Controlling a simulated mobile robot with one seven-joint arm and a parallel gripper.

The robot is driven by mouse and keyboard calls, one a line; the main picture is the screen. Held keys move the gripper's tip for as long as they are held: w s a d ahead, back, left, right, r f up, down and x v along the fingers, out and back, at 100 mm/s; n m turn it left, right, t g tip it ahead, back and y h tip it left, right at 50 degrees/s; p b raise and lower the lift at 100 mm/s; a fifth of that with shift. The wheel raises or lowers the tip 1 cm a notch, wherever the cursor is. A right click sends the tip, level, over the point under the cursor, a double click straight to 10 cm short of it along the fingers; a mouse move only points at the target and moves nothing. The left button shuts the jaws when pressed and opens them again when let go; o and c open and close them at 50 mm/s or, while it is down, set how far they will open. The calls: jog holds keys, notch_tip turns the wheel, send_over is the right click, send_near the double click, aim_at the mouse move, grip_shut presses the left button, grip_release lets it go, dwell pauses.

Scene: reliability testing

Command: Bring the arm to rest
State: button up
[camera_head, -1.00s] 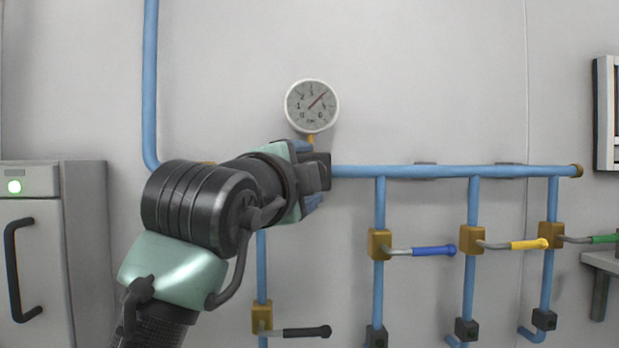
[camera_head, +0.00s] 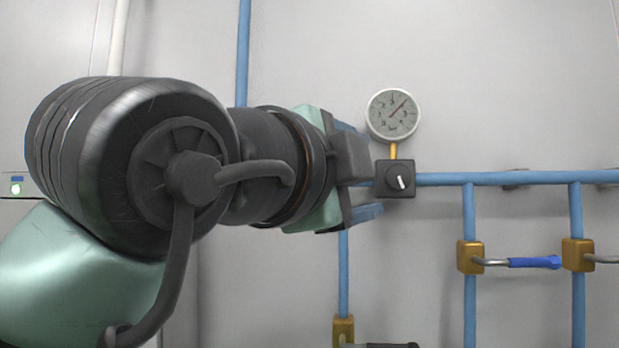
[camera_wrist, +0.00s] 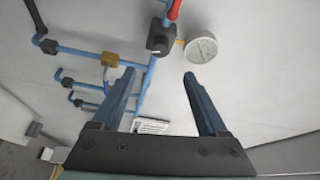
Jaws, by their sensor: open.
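My arm comes in from the left in the head view, and my gripper (camera_head: 366,170) points right toward the pipes on the wall. In the wrist view my gripper (camera_wrist: 160,77) shows two blue fingers held wide apart with nothing between them. A round white gauge (camera_head: 393,115) is on the wall, above a black box with a knob (camera_head: 396,179). In the wrist view the gauge (camera_wrist: 201,47) and the knob box (camera_wrist: 161,36) lie beyond the fingertips. In the head view my gripper overlaps the pipe just left of the knob box; I cannot tell the gap.
A horizontal blue pipe (camera_head: 450,180) runs right from the knob box. Valves with a blue handle (camera_head: 533,262) and a black handle (camera_head: 390,345) stick out below. A red handle (camera_wrist: 174,9) shows at the top of the wrist view. The wall above the gauge is bare.

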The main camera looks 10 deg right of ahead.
jog(key=s+a+f+n+t+y+b, duration=0.2)
jog(key=s+a+f+n+t+y, duration=0.2)
jog(key=n, duration=0.7)
jog(key=s+a+f+n+t+y+b, duration=0.2)
jog(key=s+a+f+n+t+y, duration=0.2)
jog(key=n, duration=0.8)
jog(key=s+a+t+y, duration=0.2)
jog(key=t+y, duration=0.1)
jog(key=t, duration=0.1)
jog(key=shift+s+n+t, duration=0.3)
jog(key=shift+s+t, duration=0.1)
jog(key=shift+f, duration=0.1)
